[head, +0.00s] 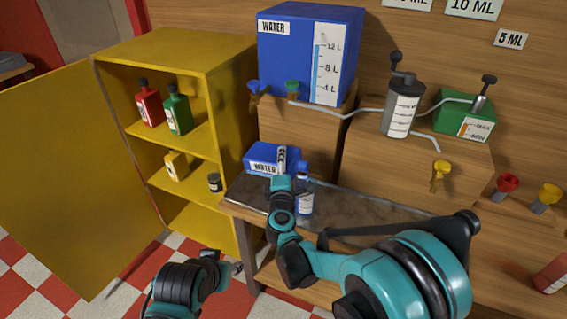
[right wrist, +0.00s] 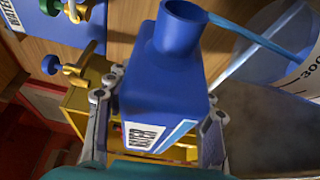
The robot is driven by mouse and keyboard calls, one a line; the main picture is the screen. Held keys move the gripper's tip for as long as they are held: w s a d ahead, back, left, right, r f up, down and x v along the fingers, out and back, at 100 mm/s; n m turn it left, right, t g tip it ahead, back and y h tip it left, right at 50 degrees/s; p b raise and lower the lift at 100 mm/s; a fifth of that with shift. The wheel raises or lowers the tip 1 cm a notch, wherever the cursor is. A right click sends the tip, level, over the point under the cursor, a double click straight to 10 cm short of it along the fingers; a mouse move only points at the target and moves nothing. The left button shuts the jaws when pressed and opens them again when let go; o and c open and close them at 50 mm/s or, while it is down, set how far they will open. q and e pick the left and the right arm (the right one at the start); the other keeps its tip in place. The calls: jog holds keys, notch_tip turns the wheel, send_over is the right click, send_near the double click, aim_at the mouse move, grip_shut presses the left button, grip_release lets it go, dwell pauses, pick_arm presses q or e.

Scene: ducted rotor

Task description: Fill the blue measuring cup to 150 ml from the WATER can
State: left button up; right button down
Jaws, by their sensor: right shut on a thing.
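The blue WATER can (head: 262,157) is tipped on its side above the workbench, its spout toward the right. My right gripper (head: 281,160) is shut on it; in the right wrist view the fingers (right wrist: 160,102) clasp both sides of the can (right wrist: 165,75). The clear measuring cup (head: 305,202) stands on the bench below the spout, partly behind my right arm. Part of it shows in the right wrist view (right wrist: 285,60) with a 300 mark. A thin blue band, apparently water, runs from spout to cup. The cup's level is unreadable. My left gripper (head: 237,268) is low, its fingers unclear.
The dark bench top (head: 345,205) has free room right of the cup. A yellow cabinet (head: 190,60) with bottles stands open at the left. A large blue WATER tank (head: 300,50) with taps sits on a wooden block behind. A grey cylinder (head: 402,108) and green box (head: 464,115) stand to the right.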

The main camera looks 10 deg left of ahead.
aim_at(294, 150)
jog(key=shift+d+n+g+p, duration=0.1)
jog(key=shift+n+g+p, duration=0.35)
jog(key=shift+n, duration=0.45)
jog(key=shift+f+n, duration=0.3)
jog(key=shift+n, duration=0.2)
jog(key=shift+r+p, duration=0.1)
jog(key=shift+p, duration=0.2)
jog(key=r+n+p, duration=0.1)
jog(key=p, duration=0.1)
jog(key=d+r+n+g+h+p, duration=0.1)
jog(key=r+p, duration=0.1)
jog(key=d+r+n+g+h+p, duration=0.1)
jog(key=n+p, duration=0.1)
jog(key=shift+s+r, duration=0.35)
jog(key=shift+d+r+n, duration=0.1)
jog(key=shift+r+n, duration=0.05)
jog(key=shift+n, duration=0.25)
jog(key=shift+s+d+h, duration=0.1)
jog(key=shift+h, duration=0.2)
